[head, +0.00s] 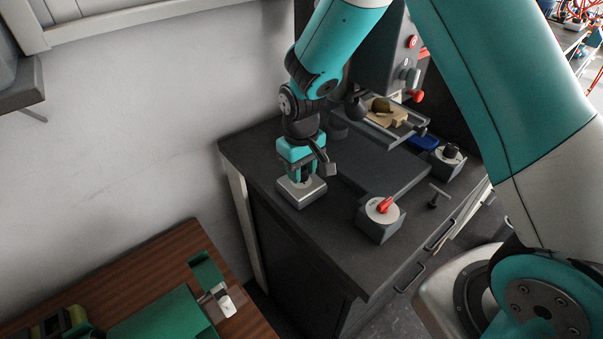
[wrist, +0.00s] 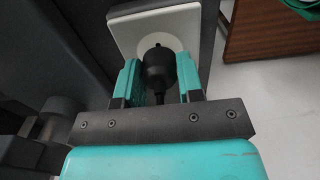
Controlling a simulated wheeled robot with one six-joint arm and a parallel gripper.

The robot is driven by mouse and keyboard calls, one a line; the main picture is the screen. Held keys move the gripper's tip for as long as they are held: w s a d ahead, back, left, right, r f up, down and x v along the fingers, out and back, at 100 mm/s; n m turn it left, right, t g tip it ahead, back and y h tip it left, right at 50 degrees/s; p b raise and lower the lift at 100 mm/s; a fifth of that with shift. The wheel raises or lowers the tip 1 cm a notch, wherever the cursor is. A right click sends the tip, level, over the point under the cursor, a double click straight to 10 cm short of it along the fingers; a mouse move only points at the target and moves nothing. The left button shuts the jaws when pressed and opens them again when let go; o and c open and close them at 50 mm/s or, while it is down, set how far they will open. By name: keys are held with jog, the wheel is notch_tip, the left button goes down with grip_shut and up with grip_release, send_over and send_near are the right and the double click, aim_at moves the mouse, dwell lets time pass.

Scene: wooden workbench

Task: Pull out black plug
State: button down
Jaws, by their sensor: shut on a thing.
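The black plug (wrist: 158,68) shows in the wrist view between the two teal fingers of my gripper (wrist: 160,82). The fingers are shut on it. Its front end meets the round face of a pale square socket box (wrist: 128,30); whether the pins are fully in cannot be seen. In the head view my gripper (head: 301,172) points down over the socket box (head: 296,194), near the left edge of the dark bench. The plug is mostly hidden there by the fingers.
A grey box with a red switch (head: 383,206) stands to the right of the socket box on the bench. Behind are a machine with a red knob (head: 416,96), a blue item (head: 424,141) and another knob box (head: 449,157). A wooden table (head: 169,254) stands at lower left.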

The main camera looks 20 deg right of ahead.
jog(key=shift+r+p, duration=1.75)
jog(key=shift+r, duration=0.7)
